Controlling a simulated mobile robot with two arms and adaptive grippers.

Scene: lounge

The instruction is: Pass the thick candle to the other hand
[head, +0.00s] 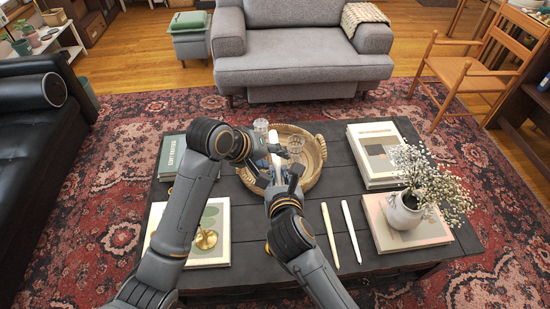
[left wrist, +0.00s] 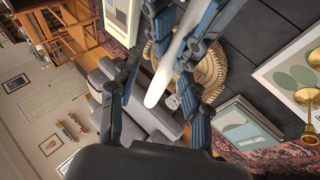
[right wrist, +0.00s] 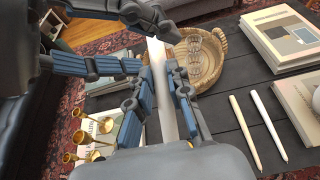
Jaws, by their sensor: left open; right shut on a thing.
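The thick white candle (head: 274,138) is held above the coffee table, in front of the wicker tray. My right gripper (head: 279,179) is shut on it; in the right wrist view the candle (right wrist: 158,62) rises from between that gripper's fingers (right wrist: 165,105). My left gripper (head: 268,153) is close by and open. In the left wrist view the candle's free end (left wrist: 155,94) lies between the left gripper's spread fingers (left wrist: 157,100), with a gap visible on both sides. In the head view the arms and fingers hide much of the candle.
The wicker tray (head: 317,141) holds glasses (head: 295,147). Two slimmer candles (head: 330,234) (head: 351,232) lie on the dark table (head: 320,197) at right. Books (head: 376,154), a vase of flowers (head: 404,212) and a brass candle holder (head: 205,238) stand around. A grey armchair (head: 300,65) is behind.

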